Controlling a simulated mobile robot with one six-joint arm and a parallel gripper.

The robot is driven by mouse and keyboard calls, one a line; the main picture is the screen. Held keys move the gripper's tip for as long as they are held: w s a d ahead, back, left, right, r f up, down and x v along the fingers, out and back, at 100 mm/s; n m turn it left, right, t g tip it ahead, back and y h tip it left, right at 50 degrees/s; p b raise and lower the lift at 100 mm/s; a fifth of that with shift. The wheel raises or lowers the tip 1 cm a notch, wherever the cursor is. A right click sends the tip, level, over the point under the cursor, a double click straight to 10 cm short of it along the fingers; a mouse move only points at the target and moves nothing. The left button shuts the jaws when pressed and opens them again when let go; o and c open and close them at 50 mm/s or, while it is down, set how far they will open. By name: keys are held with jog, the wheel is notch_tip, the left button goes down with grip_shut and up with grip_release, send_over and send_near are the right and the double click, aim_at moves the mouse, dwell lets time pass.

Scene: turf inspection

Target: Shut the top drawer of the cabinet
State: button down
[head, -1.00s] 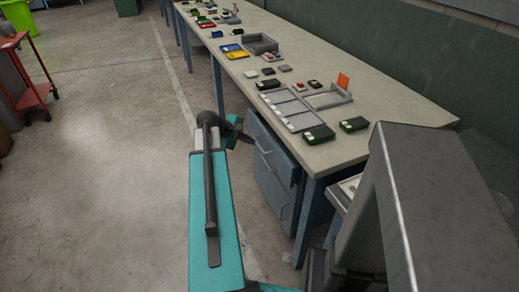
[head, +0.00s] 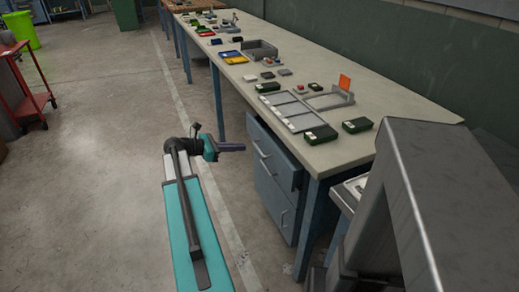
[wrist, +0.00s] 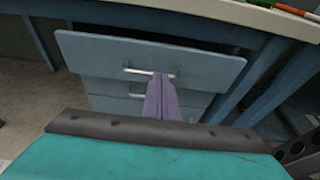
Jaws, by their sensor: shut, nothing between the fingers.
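The blue-grey cabinet (head: 271,196) stands under the near end of the workbench. Its top drawer (head: 273,150) is pulled out; the wrist view shows a dark gap behind the top edge of the drawer front (wrist: 100,58). A pale bar handle (wrist: 138,72) crosses the middle of that front. My gripper (head: 243,147) is shut and empty, its purple fingers pointing at the drawer front. In the wrist view the fingertips (wrist: 161,76) overlap the right part of the handle; I cannot tell whether they touch it. Lower drawers show below, partly hidden by the fingers.
The workbench (head: 390,110) above carries trays, dark green boxes and small parts. A blue bench leg (head: 311,218) stands right of the cabinet. A red cart (head: 22,90) is at the far left. The concrete floor left of the cabinet is clear.

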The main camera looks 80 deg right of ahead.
aim_at(267, 146)
jog(key=shift+s, duration=0.1)
jog(key=shift+x, duration=4.95)
jog(key=shift+f, duration=0.1)
jog(key=shift+d, duration=0.1)
